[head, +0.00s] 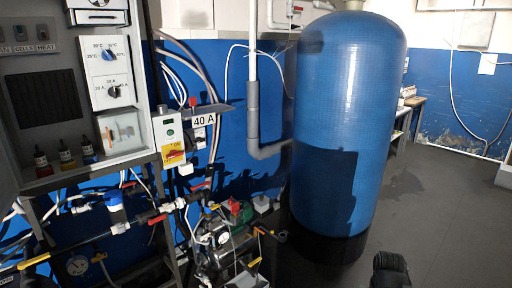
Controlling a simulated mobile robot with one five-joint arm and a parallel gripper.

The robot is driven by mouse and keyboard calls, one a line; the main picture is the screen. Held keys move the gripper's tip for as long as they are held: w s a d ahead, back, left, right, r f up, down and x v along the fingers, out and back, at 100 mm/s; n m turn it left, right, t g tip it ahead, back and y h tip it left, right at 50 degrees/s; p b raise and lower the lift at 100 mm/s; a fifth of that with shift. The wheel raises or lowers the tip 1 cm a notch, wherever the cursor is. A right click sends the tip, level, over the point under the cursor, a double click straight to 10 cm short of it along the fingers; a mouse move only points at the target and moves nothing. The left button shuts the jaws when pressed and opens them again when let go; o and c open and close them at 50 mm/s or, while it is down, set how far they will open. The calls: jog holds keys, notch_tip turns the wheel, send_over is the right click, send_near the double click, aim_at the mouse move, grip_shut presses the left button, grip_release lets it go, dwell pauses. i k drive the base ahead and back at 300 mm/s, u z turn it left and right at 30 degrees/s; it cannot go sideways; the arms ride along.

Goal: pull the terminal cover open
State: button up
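A grey plate (207,108) sticks out from the blue wall just above the "40 A" label (204,120), with a small red post (193,101) at it. It may be the terminal cover, but I cannot tell for sure at this size. A dark, ridged, rounded part at the bottom right looks like the end of my arm, with my gripper (391,268). It is well to the right of the plate and apart from it. Its fingers cannot be made out, and nothing is seen held in it.
A grey control cabinet (88,130) with dials stands at the left, beside a white switch box (170,139) with a red knob. Pipes and a pump (222,240) fill the lower left. A large blue tank (335,120) stands mid-right. The floor (440,220) right of it is clear.

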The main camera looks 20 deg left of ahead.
aim_at(110, 146)
jog(key=i, duration=2)
jog(key=u, duration=3.85)
jog(key=i, duration=1)
jog(key=z, duration=0.05)
